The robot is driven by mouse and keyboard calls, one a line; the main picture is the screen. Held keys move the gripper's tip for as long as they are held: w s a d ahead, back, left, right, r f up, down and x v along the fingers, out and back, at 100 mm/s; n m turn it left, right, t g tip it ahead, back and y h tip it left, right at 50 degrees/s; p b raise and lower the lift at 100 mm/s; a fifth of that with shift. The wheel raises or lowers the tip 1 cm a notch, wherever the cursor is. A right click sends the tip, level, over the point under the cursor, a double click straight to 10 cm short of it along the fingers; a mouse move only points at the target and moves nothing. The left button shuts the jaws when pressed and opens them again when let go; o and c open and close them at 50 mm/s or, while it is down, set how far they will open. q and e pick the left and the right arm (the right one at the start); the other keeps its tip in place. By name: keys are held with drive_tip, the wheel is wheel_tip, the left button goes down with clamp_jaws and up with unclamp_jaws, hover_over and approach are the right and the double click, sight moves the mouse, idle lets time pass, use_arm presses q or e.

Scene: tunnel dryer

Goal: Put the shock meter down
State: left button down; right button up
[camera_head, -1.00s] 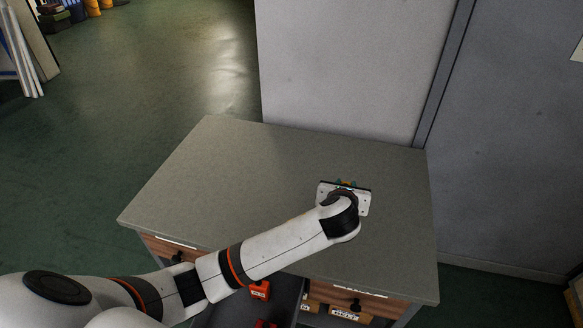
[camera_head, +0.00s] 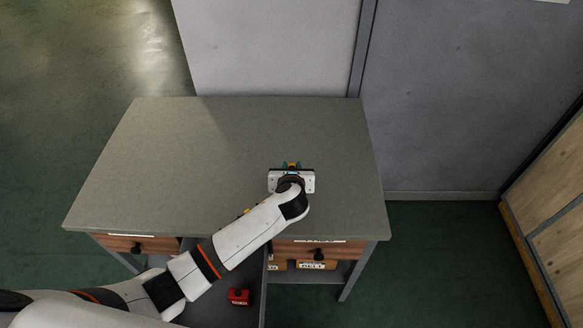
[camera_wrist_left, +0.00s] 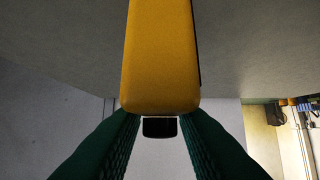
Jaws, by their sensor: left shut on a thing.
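My left gripper (camera_head: 291,167) is over the right half of the grey tabletop (camera_head: 220,140) in the head view. My own wrist hides most of what it holds there; only small orange and teal bits show at its far side. In the left wrist view, the green fingers of the gripper (camera_wrist_left: 160,118) are on both sides of a yellow body with a dark end, which I take as the shock meter (camera_wrist_left: 160,60). The gripper is shut on it. I cannot tell whether the meter touches the tabletop. My right gripper is not in view.
Below the tabletop are wooden drawer fronts (camera_head: 318,250) and an open grey space with a red item (camera_head: 239,297). A grey wall (camera_head: 270,45) stands behind the table. The left and back of the tabletop are bare. Wooden panels (camera_head: 560,185) stand at the right.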

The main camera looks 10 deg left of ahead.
use_arm(q)
drive_tip(key=c, duration=1.1)
unclamp_jaws()
drive_tip(key=shift+f, duration=0.1)
drive_tip(key=shift+c, duration=0.2)
drive_tip(key=v, duration=1.2)
